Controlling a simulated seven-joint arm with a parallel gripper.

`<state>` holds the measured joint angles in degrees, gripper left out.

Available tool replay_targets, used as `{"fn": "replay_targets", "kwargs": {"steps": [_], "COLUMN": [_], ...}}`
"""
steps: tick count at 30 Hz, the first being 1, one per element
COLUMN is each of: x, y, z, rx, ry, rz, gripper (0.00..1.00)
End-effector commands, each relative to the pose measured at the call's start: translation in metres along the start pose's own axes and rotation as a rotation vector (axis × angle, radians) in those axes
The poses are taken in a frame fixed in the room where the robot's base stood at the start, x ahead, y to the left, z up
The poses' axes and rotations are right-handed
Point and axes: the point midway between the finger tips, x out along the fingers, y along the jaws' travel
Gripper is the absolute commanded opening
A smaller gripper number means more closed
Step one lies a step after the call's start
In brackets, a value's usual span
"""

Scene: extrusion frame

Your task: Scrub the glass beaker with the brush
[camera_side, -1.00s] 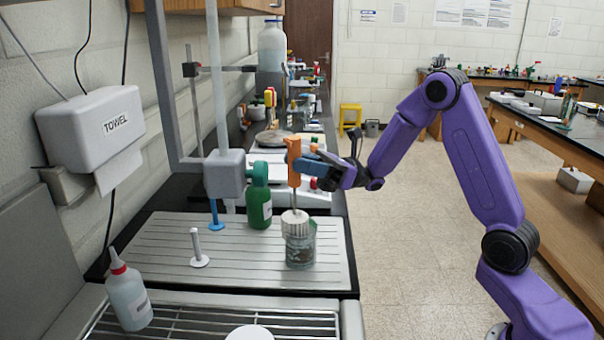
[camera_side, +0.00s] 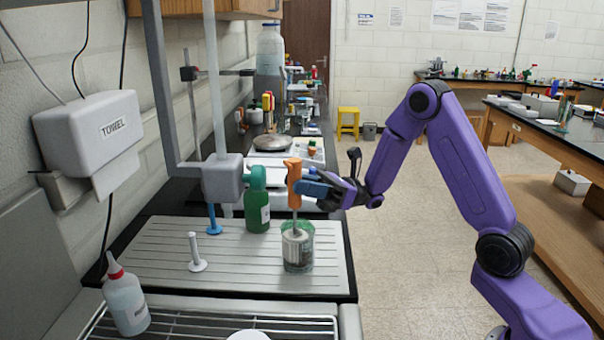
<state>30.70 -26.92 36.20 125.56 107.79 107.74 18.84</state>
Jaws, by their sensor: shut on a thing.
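The glass beaker (camera_side: 299,261) stands upright on the grooved draining board, with some dark residue seen through its wall. The brush has an orange handle (camera_side: 294,184), a thin metal shaft and a white bristle head (camera_side: 296,243). The head is down inside the beaker, below the rim. My gripper (camera_side: 303,186) is shut on the orange handle from the right and holds the brush nearly upright above the beaker. The far finger is partly hidden by the handle. Whether the bristles touch the beaker floor cannot be told.
A green bottle (camera_side: 257,208) stands close behind and left of the beaker. A white peg (camera_side: 196,253) and a blue peg (camera_side: 213,220) stand further left. A squeeze bottle (camera_side: 126,300) is at front left. The draining board (camera_side: 150,268) is clear around the beaker's front.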

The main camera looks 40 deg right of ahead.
Motion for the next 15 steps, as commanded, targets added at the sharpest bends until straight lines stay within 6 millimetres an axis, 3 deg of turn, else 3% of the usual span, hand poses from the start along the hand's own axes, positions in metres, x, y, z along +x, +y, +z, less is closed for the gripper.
{"fn": "replay_targets", "kwargs": {"steps": [4,15], "x": [0.001,0.015], "y": [0.0,0.0], "z": [0.002,0.035], "rx": [-0.003,-0.003], "ry": [-0.002,-0.001], "rz": [0.002,0.001], "gripper": [0.0,0.0]}}
